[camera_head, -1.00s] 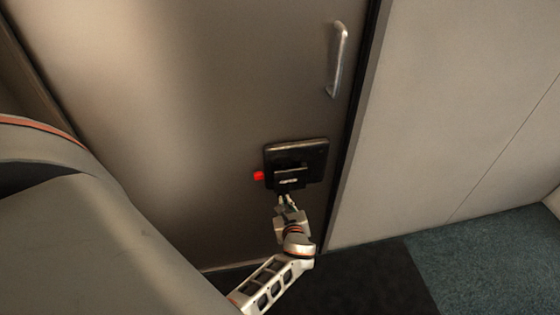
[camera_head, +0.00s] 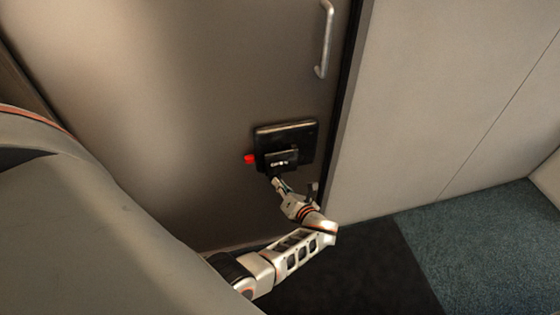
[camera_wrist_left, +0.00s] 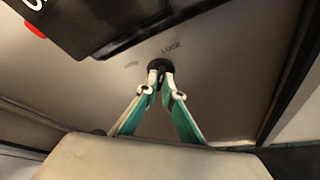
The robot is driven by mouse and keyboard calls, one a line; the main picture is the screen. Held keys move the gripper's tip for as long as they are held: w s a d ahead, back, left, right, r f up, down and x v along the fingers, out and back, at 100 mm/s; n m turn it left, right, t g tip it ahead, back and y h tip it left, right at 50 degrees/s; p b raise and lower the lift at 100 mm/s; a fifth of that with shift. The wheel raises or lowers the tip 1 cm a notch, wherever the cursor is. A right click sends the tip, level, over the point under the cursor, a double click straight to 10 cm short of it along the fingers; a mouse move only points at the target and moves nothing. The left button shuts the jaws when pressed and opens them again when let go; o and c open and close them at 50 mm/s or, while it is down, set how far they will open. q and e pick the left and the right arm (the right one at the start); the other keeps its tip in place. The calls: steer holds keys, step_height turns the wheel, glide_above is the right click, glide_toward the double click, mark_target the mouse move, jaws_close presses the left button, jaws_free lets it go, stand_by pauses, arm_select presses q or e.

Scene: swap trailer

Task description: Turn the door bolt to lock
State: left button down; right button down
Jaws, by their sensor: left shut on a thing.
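In the left wrist view, a small black door bolt knob (camera_wrist_left: 158,64) sits on the brown door, with the printed word LOCK just above and right of it. A fainter word lies to its left. My left gripper (camera_wrist_left: 160,80) has its two fingertips together on the knob, shut on it. In the head view my left gripper (camera_head: 276,182) is just below a black box (camera_head: 303,134) on the door (camera_head: 180,90), and the knob is too small or hidden to make out. My right gripper is in neither view.
The black box also fills the top left of the left wrist view (camera_wrist_left: 110,25), close above the fingers. A red piece (camera_head: 249,158) sticks out at its left side. A metal handle (camera_head: 327,40) is higher up. A pale wall (camera_head: 440,100) stands to the right, over dark flooring.

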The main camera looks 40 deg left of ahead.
arm_select(q)
steer(key=shift+m+y, duration=0.3)
steer(key=shift+m, duration=0.2)
steer(key=c, duration=2.2)
jaws_free()
steer(key=shift+d, duration=0.1)
